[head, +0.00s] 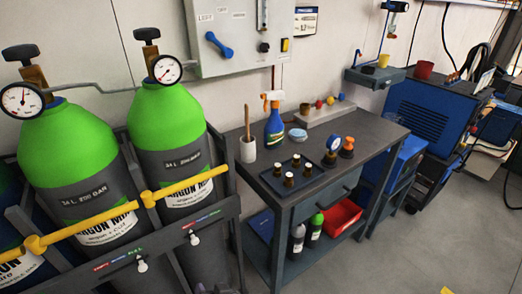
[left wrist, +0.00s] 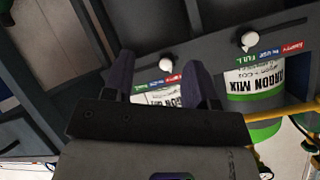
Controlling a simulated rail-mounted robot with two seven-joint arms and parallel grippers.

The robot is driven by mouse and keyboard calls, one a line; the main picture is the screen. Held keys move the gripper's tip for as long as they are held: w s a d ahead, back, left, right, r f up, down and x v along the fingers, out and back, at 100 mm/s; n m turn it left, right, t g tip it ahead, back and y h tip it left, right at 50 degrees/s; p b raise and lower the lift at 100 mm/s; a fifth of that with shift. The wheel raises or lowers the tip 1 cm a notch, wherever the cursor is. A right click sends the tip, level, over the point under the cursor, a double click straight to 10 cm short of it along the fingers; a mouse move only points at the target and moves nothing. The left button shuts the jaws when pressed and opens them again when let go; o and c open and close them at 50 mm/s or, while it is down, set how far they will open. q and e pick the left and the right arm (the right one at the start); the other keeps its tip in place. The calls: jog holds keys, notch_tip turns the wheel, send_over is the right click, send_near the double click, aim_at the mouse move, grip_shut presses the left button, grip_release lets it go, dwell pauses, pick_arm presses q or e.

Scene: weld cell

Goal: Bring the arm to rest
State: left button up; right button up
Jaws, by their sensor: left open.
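My left gripper (left wrist: 160,62) shows in the left wrist view, with two dark purple fingers set apart and nothing between them. It points at the cylinder rack (left wrist: 205,40), which appears upside down there. An argon cylinder label (left wrist: 165,95) shows behind the fingers. In the head view only a small dark bit at the bottom edge may be the gripper's tip. My right gripper is in neither view.
Two green-topped argon cylinders (head: 69,145) (head: 165,115) stand in the rack behind yellow bars (head: 185,187). A workbench (head: 360,135) to the right carries a spray bottle (head: 274,125) and a dark tray (head: 283,184). Floor (head: 400,245) is open at right.

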pick_arm(q)
jog(key=s+a+r+m+g+h+p, duration=0.1)
jog(key=s+a+r+g+h+p, duration=0.2)
jog(key=s+p, duration=0.5)
jog(key=s+a+r+m+g+h+p, duration=0.1)
jog(key=s+a+r+h+p, duration=0.25)
jog(key=s, duration=0.75)
jog(key=s+a+r+g+h+p, duration=0.1)
jog(key=s+a+r+g+p, duration=0.15)
jog(key=s+r+p, duration=0.55)
notch_tip(320, 180, up, 34)
jog(key=s+p, duration=0.1)
jog(key=p, duration=3.4)
jog(key=shift+s+d+f, duration=0.25)
jog(key=shift+d, duration=0.15)
